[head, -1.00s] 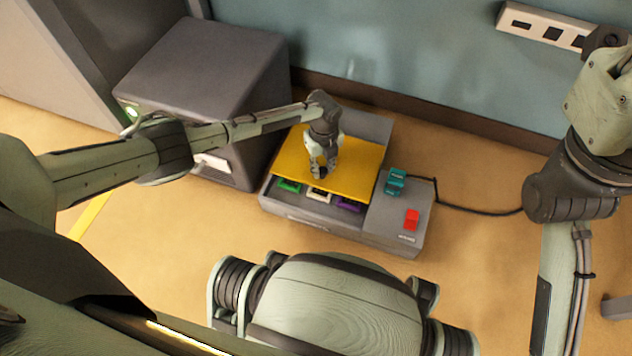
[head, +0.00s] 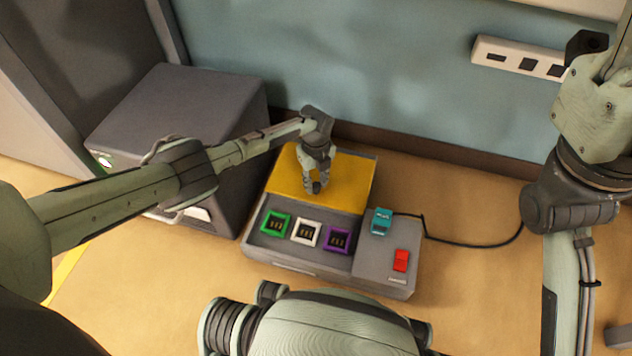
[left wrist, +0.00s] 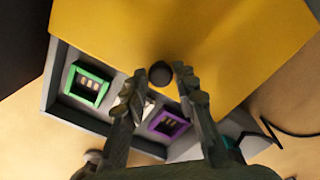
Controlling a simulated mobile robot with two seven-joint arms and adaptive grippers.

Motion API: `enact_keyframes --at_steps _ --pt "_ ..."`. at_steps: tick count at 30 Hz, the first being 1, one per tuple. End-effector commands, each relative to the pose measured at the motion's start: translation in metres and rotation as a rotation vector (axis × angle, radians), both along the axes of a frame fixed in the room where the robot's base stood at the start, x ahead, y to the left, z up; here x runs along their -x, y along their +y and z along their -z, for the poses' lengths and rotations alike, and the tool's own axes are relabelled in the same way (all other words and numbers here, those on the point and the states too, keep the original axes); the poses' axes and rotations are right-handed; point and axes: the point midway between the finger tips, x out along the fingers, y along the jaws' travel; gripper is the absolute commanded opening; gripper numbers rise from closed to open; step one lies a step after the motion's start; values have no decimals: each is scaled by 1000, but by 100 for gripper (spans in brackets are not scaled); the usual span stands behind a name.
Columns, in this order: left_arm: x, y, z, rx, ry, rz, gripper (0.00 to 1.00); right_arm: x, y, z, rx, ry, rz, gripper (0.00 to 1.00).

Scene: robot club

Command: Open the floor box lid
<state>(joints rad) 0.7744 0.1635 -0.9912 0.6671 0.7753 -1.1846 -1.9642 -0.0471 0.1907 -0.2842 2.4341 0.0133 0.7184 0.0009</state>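The floor box (head: 300,268) is grey and stands on the floor near the wall. A dark round knob (left wrist: 160,74) sits on the lid in the left wrist view. My left gripper (head: 313,190) is over the lid. In the left wrist view its fingertips (left wrist: 158,80) flank the knob closely on both sides and appear shut on it. My right arm shows at the right, but its gripper is out of view.
Green (head: 276,223), white (head: 306,232) and purple (head: 337,240) sockets sit in the box. A teal plug-like piece (head: 381,222) and red switch (head: 401,260) are at its right. A black cable (head: 470,241) runs right. A grey cabinet (head: 185,110) stands close left.

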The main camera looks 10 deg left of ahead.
Motion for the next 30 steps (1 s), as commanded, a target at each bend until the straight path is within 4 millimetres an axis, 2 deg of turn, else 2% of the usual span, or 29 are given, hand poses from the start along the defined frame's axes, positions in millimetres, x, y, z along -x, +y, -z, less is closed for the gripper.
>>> enact_keyframes --at_steps 1,3,11,16,20,27,30 --pt "0 0 0 0 0 0 37 0 0 0 -1 1 0 40" --pt "0 0 0 0 0 0 46 0 0 0 -2 2 0 40" --pt "0 0 0 1 1 0 46 -2 -1 2 -12 7 2 40" --pt "-1 -1 -9 3 -1 1 46 -2 -1 2 -11 6 2 40" --pt "-1 0 -28 2 -3 2 46 -2 -1 1 -10 6 1 40" --pt "-1 0 -82 2 -4 1 46 -2 -1 1 -8 5 1 40" --pt "0 0 -99 1 -2 1 46 -2 -1 1 -8 5 1 40"
